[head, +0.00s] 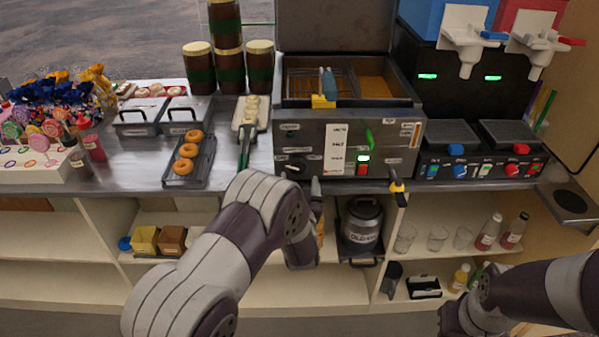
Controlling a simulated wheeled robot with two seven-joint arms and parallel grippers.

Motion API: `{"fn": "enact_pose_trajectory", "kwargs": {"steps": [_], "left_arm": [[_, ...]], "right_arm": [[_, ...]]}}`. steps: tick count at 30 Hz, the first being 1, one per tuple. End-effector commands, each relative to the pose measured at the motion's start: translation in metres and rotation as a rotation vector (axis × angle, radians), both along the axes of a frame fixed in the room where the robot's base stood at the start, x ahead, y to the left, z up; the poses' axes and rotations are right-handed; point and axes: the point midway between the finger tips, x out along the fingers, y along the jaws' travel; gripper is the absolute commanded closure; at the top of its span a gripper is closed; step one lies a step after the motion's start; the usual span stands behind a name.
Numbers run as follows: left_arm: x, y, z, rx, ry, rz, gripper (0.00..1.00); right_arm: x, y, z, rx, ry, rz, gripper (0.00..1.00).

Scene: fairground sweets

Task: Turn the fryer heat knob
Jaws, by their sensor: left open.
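The fryer (398,135) is a metal box at the back middle of the counter. A black knob (294,169) sits at the lower left of its front panel, left of a white label card. My left gripper (316,190) is open, just right of and below the knob, in front of the panel. One fingertip shows; the rest is partly hidden by my own wrist. I cannot tell whether it touches the panel. My right arm comes in at the lower right, and its gripper is not in view.
A green switch (370,138) and a lit green rocker (363,159) are on the panel, with a yellow-black tap (397,186) at its lower right. A tray of doughnuts (205,165) lies to the left. Slush machines (480,140) stand to the right. A pot (362,222) is on the shelf below.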

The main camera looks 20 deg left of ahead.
Motion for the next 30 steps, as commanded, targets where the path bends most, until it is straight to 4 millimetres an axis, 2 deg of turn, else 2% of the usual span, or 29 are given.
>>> {"fn": "enact_pose_trajectory", "kwargs": {"steps": [3,6,10,17,22,30], "left_arm": [[0.024,0.008,0.000,0.000,0.000,0.002,0.26],[0.037,0.011,0.000,0.000,0.001,0.000,0.26],[0.045,0.013,0.000,0.000,0.000,0.000,0.26],[0.045,0.013,0.000,0.000,0.001,-0.001,0.26],[0.045,0.013,0.000,0.000,0.001,-0.001,0.82],[0.045,0.013,0.000,0.016,0.007,-0.001,0.83]], "right_arm": [[0.000,0.000,0.002,0.000,0.000,0.000,1.00],[0.000,0.000,0.002,0.000,0.000,0.000,1.00],[0.000,0.000,0.003,0.000,0.000,0.000,1.00],[0.000,0.000,0.002,0.000,0.000,0.000,1.00],[0.000,0.000,0.002,0.000,0.000,0.000,1.00],[0.000,0.000,0.002,0.000,0.000,0.000,1.00]]}}
